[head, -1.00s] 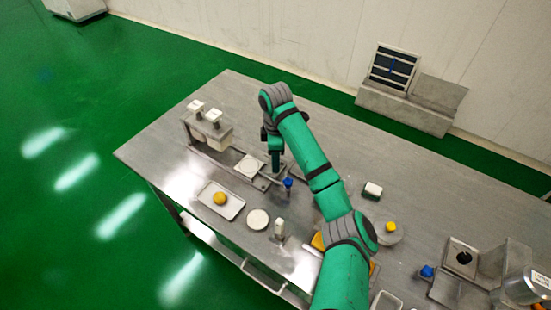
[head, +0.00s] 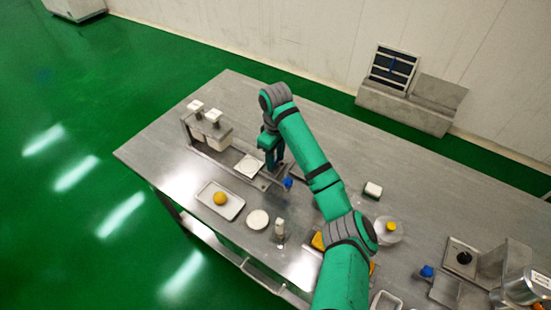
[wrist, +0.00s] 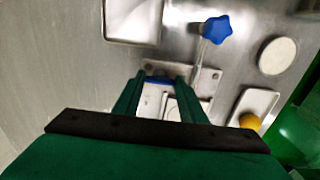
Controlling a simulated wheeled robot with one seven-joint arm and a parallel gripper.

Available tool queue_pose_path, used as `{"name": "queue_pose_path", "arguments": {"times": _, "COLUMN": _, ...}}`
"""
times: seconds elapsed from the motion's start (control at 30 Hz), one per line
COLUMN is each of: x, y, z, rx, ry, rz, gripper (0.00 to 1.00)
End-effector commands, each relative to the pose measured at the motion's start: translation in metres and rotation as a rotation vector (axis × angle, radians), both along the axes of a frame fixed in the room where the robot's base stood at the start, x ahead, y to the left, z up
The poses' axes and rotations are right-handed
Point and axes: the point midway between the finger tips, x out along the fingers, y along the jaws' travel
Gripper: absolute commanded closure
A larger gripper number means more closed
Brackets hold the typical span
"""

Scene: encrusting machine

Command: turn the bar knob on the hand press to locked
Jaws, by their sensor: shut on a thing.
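The hand press (head: 219,160) stands at the left part of the steel table, with a flat base plate, a pale square pad and a blue star-shaped knob (head: 287,183) on a rod at its near right end. The star knob also shows in the wrist view (wrist: 215,29). My gripper (head: 273,166) points down over the press's plate beside the pad. In the wrist view, my fingers (wrist: 160,84) stand on both sides of a thin blue bar, the bar knob (wrist: 159,79), and are shut on it. In the head view my gripper hides the bar knob.
A tray with an orange-yellow ball (head: 220,198) and a round white disc (head: 258,219) lie in front of the press. A small white-topped block (head: 373,189) and a disc with a yellow knob (head: 390,228) stand to the right. My arm crosses the table's middle.

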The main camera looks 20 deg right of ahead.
Motion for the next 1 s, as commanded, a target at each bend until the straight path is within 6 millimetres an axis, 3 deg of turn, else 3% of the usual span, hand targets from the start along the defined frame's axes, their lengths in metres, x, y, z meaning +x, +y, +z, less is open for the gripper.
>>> {"name": "queue_pose_path", "arguments": {"times": 0.43, "x": 0.000, "y": 0.000, "z": 0.001, "rx": 0.000, "ry": 0.000, "rz": -0.011, "gripper": 0.85}}
{"name": "queue_pose_path", "arguments": {"times": 0.47, "x": 0.000, "y": 0.000, "z": 0.001, "rx": 0.000, "ry": 0.000, "rz": -0.011, "gripper": 0.58}}
{"name": "queue_pose_path", "arguments": {"times": 0.53, "x": 0.000, "y": 0.000, "z": 0.001, "rx": 0.000, "ry": 0.000, "rz": -0.010, "gripper": 0.44}}
{"name": "queue_pose_path", "arguments": {"times": 0.83, "x": 0.000, "y": 0.000, "z": 0.001, "rx": 0.000, "ry": 0.000, "rz": -0.009, "gripper": 0.44}}
{"name": "queue_pose_path", "arguments": {"times": 1.0, "x": 0.001, "y": -0.001, "z": 0.012, "rx": -0.003, "ry": -0.003, "rz": -0.009, "gripper": 0.44}}
